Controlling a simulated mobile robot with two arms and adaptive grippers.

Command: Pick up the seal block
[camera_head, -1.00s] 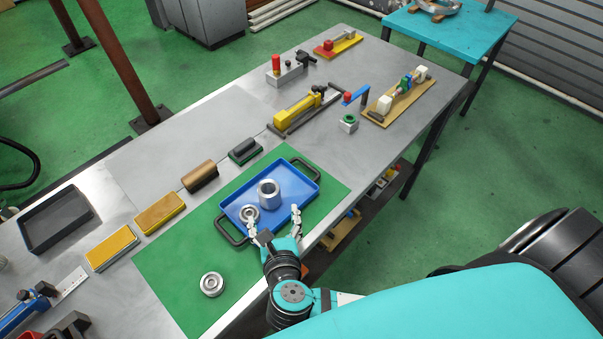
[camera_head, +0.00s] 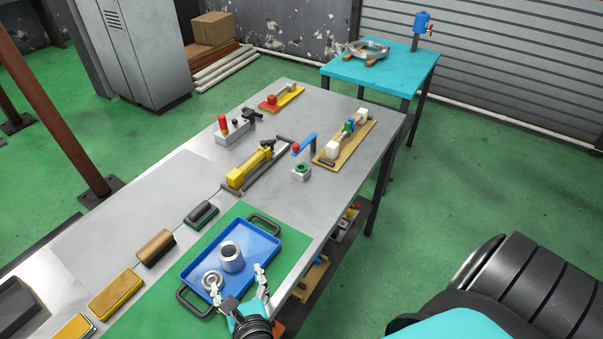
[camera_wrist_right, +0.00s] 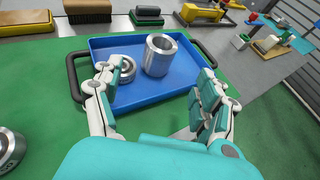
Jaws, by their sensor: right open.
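The seal block (camera_head: 301,172) appears to be the small silver block with a green ring on top. It stands upright on the grey bench, beyond the blue tray (camera_head: 267,238), and nothing holds it. In the right wrist view, a small silver and green piece at the upper right may be the same block. My right gripper (camera_head: 238,280) is open and empty at the tray's near edge, well short of the block. Its spread fingers also show in the right wrist view (camera_wrist_right: 155,85). My left gripper is out of view.
The tray holds a silver cylinder (camera_head: 231,257) and a bearing ring (camera_head: 212,281). A yellow hand pump (camera_head: 249,168), a blue lever with a red knob (camera_head: 303,145) and a wooden board with fittings (camera_head: 345,138) surround the block. The bench's right edge is near.

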